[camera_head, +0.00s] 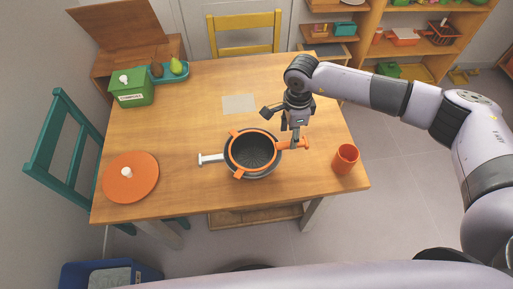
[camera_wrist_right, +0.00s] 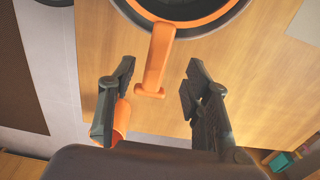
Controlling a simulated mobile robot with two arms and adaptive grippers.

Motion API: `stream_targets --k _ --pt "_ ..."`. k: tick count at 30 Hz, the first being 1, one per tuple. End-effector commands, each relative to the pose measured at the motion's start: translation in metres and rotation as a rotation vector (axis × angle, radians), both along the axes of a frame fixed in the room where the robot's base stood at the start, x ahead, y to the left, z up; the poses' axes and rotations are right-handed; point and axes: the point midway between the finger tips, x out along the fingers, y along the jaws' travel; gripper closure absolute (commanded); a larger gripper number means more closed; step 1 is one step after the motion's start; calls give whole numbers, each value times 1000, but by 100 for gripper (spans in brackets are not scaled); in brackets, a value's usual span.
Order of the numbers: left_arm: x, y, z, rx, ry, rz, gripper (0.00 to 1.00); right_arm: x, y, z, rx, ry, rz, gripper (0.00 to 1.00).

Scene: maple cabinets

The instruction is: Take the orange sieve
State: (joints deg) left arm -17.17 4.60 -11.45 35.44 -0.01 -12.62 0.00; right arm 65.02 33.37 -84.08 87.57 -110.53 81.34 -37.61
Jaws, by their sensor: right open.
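The orange sieve (camera_head: 232,155) sits in a dark round pot (camera_head: 228,168) on the wooden table, its orange handle pointing right. The pot's pale handle (camera_head: 210,159) sticks out to the left. My right gripper (camera_head: 294,140) is over the sieve's handle, pointing down. In the right wrist view, the open fingers (camera_wrist_right: 160,88) stand on either side of the handle (camera_wrist_right: 157,60), touching neither side in the picture. The handle's depth relative to the fingertips is hard to tell. My left gripper is not in view.
An orange cup (camera_head: 345,159) stands close right of the gripper, and shows behind one finger in the wrist view (camera_wrist_right: 121,118). An orange lid (camera_head: 130,178) lies at left. A green box (camera_head: 132,93) and a teal tray (camera_head: 168,72) are at the back left. The table's middle left is clear.

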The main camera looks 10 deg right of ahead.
Motion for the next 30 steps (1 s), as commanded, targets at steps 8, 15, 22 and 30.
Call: stream_targets --k 8,15,22,30 --pt "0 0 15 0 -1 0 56 -3 1 -20 0 4 0 55" --pt "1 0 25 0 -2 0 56 -4 3 -54 1 1 0 55" --pt "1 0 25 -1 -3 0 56 -3 2 -60 1 -1 0 55" --pt "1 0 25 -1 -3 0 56 -3 2 -59 1 -1 0 69"
